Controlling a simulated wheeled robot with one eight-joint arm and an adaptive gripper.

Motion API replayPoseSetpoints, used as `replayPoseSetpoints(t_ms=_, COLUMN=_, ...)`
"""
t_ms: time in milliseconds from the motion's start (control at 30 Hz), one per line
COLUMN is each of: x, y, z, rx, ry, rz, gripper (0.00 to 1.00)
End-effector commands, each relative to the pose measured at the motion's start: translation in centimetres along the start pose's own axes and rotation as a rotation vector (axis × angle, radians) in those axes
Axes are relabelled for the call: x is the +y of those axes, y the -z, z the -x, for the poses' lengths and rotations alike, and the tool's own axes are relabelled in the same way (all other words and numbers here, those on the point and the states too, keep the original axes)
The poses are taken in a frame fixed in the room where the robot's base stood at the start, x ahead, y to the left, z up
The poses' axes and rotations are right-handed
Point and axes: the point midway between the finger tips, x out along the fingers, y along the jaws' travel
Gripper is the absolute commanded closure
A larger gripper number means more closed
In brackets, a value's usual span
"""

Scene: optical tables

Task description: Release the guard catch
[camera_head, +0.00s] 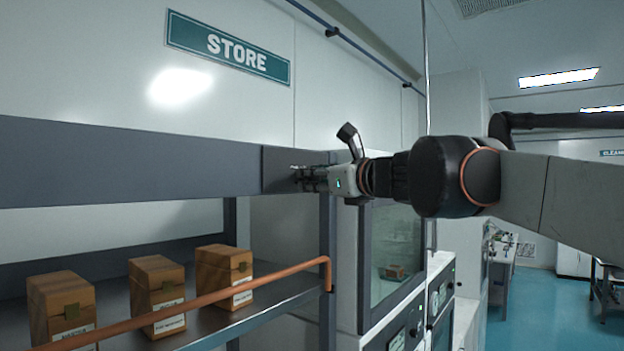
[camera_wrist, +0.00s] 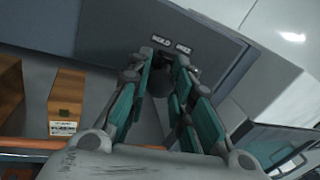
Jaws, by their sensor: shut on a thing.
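My gripper (camera_head: 300,178) reaches from the right to the right end of the dark grey beam (camera_head: 130,165) above the shelf. In the wrist view its teal-padded fingers (camera_wrist: 165,62) are closed around a small dark catch (camera_wrist: 161,82) on the beam's face. The fingers hide much of the catch, and its exact position is unclear. Two small labels (camera_wrist: 171,44) sit just above it; the left seems to read HOLD, the right is hard to read. An orange guard rail (camera_head: 225,295) runs across the shelf front below.
Several wooden boxes (camera_head: 157,290) with white labels stand on the shelf (camera_head: 275,298) behind the rail. A glass-fronted cabinet (camera_head: 393,250) stands right of the shelf. A STORE sign (camera_head: 230,47) hangs on the wall. Blue floor (camera_head: 550,315) is open at the right.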

Motion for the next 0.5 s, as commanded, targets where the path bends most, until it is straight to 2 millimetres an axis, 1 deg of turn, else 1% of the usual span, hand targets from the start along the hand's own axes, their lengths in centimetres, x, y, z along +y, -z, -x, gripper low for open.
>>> replayPoseSetpoints(t_ms=167, x=-1.0, y=0.2, z=0.1, rx=-0.02, ry=-0.103, rz=0.0, gripper=1.0)
replayPoseSetpoints(t_ms=500, x=-2.8, y=0.4, z=-0.1, rx=-0.08, ry=-0.408, rz=0.0, gripper=1.0)
